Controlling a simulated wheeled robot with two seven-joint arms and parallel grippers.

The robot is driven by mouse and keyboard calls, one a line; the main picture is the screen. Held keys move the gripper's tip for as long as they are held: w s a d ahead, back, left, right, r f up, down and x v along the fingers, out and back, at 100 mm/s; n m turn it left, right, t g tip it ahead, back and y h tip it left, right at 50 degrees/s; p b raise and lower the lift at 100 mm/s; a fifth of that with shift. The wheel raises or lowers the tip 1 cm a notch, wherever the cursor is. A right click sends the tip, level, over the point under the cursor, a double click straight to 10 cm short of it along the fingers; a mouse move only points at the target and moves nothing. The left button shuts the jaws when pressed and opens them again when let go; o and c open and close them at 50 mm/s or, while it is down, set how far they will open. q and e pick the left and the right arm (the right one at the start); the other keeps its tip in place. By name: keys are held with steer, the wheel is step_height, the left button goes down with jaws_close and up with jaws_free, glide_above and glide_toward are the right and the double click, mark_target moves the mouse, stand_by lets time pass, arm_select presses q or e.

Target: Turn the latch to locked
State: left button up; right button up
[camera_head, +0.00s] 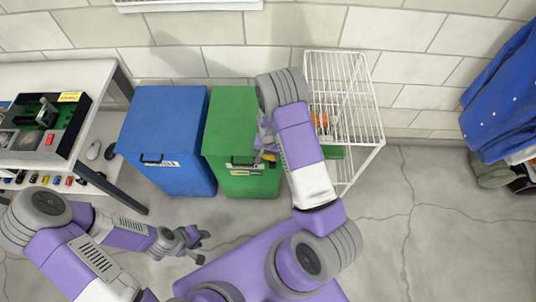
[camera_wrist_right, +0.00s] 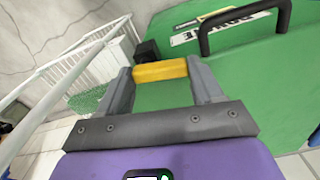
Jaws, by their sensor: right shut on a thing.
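The yellow latch bar (camera_wrist_right: 160,70) lies across the front of the green box (camera_wrist_right: 240,70), with a small black block (camera_wrist_right: 147,50) at its far left end. In the wrist view it sits between the two fingertips of my right gripper (camera_wrist_right: 163,84), which is shut on it. In the head view my right gripper (camera_head: 265,148) is at the front of the green box (camera_head: 232,120), and a bit of yellow shows there. The arm hides part of this area. My left gripper (camera_head: 200,246) is low on the left, apart from everything, with its fingers spread and empty.
A blue box (camera_head: 165,125) stands left of the green one. A white wire rack (camera_head: 345,75) is to the right. A black handle (camera_wrist_right: 245,25) is close to my right gripper. A workbench (camera_head: 75,75) is at the left.

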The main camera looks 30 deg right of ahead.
steer(key=m, duration=0.4)
steer(key=shift+w+d+m+p, duration=0.25)
steer(key=shift+d+m+p, duration=0.05)
steer(key=m, duration=0.1)
steer(key=m+p, duration=0.1)
steer(key=m, duration=0.1)
steer(key=shift+d+m, duration=0.3)
steer(key=m, duration=0.1)
steer(key=m+p, duration=0.1)
steer(key=m, duration=0.1)
steer(key=shift+d+m, duration=0.25)
steer(key=shift+m, duration=0.05)
steer(key=shift+d+m+p, duration=0.15)
steer(key=shift+m+p, duration=0.1)
steer(key=shift+m, duration=0.75)
steer(key=shift+d+m+p, duration=0.15)
steer(key=shift+m+p, duration=0.1)
steer(key=shift+m, duration=1.05)
steer(key=o, duration=1.1)
steer(key=shift+c, duration=0.2)
steer(key=shift+d+r, duration=0.1)
step_height(320, 180, up, 7)
steer(key=p, duration=0.2)
steer(key=shift+r, duration=0.15)
